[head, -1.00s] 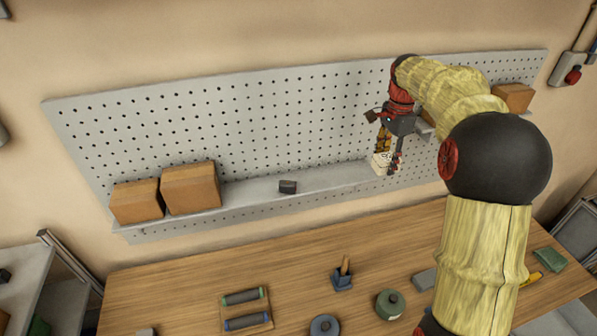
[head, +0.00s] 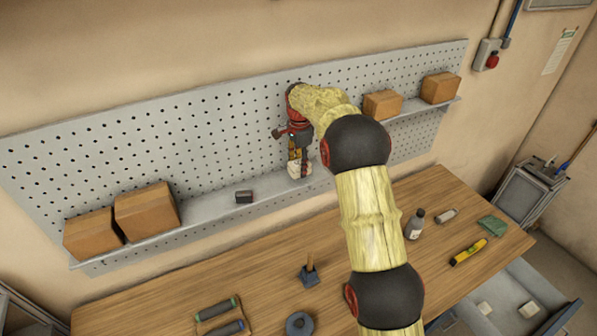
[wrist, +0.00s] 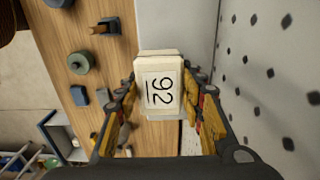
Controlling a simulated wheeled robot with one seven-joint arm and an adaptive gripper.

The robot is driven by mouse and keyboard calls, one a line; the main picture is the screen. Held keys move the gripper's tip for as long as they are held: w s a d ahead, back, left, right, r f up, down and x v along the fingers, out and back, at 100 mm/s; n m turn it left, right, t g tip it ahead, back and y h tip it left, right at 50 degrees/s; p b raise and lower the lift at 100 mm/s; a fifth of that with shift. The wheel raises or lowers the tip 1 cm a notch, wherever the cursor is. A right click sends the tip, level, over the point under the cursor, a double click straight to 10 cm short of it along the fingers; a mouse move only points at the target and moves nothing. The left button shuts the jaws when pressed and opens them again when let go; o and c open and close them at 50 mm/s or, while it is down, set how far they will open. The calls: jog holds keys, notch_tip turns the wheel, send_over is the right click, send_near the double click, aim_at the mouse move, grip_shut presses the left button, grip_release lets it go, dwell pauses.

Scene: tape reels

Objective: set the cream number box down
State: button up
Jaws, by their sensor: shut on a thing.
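The cream number box (wrist: 161,70) is held between the fingers of my gripper (wrist: 162,88) in the wrist view. Its label reads "92", turned sideways. My gripper is shut on the box. I cannot tell whether the box touches the shelf, since its underside is hidden.
A small dark block (head: 244,197) lies on the shelf left of the box. Cardboard boxes (head: 147,211) stand at its left end. Shelf between block and box is clear. The pegboard (head: 220,130) rises close behind. The wooden table (head: 265,265) below holds several tools and reels.

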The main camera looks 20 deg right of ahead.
aim_at(298, 173)
jog(key=f, duration=0.1)
jog(key=f+p, duration=0.1)
jog(key=f, duration=0.1)
jog(key=shift+w+a+f+p, duration=0.1)
jog(key=shift+w+f+p, duration=0.1)
jog(key=shift+w+p, duration=0.1)
jog(key=shift+s, duration=0.15)
jog(key=shift+f, duration=0.1)
jog(key=o, duration=1.1)
jog(key=shift+o, duration=0.3)
jog(key=shift+f, duration=0.1)
